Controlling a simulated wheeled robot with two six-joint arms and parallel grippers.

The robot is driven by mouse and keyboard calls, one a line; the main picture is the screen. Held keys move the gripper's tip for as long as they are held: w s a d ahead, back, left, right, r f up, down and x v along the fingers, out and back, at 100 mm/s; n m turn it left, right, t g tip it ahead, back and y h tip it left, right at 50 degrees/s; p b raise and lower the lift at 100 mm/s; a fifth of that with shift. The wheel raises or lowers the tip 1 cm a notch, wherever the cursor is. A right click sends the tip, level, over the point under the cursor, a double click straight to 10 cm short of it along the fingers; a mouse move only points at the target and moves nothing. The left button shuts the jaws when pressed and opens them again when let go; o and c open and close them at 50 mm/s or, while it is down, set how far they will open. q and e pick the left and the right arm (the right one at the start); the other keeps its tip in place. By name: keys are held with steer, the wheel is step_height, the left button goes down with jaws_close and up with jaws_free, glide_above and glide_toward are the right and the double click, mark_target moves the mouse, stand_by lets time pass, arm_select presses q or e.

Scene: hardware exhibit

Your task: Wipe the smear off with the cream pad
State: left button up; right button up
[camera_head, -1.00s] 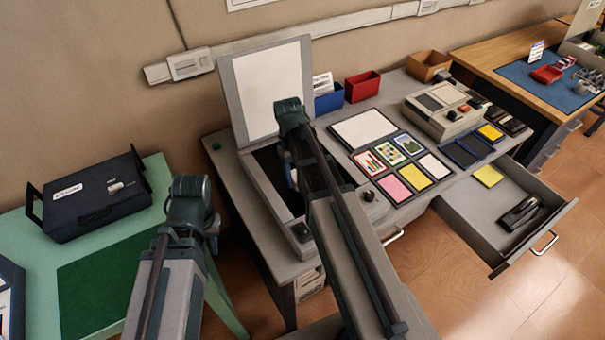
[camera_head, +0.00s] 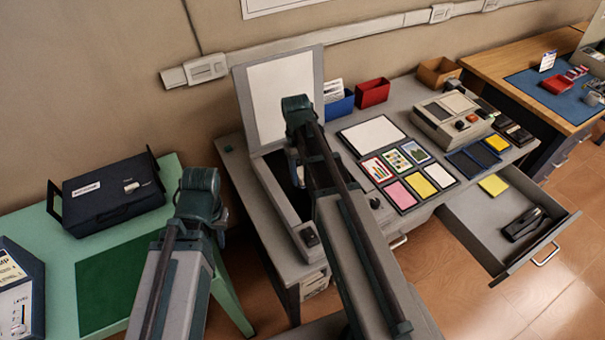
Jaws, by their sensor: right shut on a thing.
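An open grey flatbed device with a dark glass bed (camera_head: 270,164) and raised white-lined lid (camera_head: 280,95) stands on the grey desk. My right arm reaches over the bed and covers much of it. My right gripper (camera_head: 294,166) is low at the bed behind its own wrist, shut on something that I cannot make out. I cannot clearly see the cream pad or any smear. My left gripper (camera_head: 214,232) hangs left of the desk, over the gap by the green table; its fingers are mostly hidden behind its wrist.
A dark case (camera_head: 112,195) sits on the green table (camera_head: 95,240). Right of the bed are a card board (camera_head: 373,134), a button console (camera_head: 455,115), and blue (camera_head: 340,108) and red (camera_head: 372,92) bins. An open drawer (camera_head: 560,225) juts out at the front right.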

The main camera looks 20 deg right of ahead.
arm_select(q)
steer(key=shift+r+p, duration=0.35)
steer(key=shift+r, duration=0.4)
arm_select(e)
steer(key=shift+r, duration=0.75)
arm_select(q)
steer(key=shift+r, duration=0.1)
arm_select(e)
steer(key=shift+r, duration=0.1)
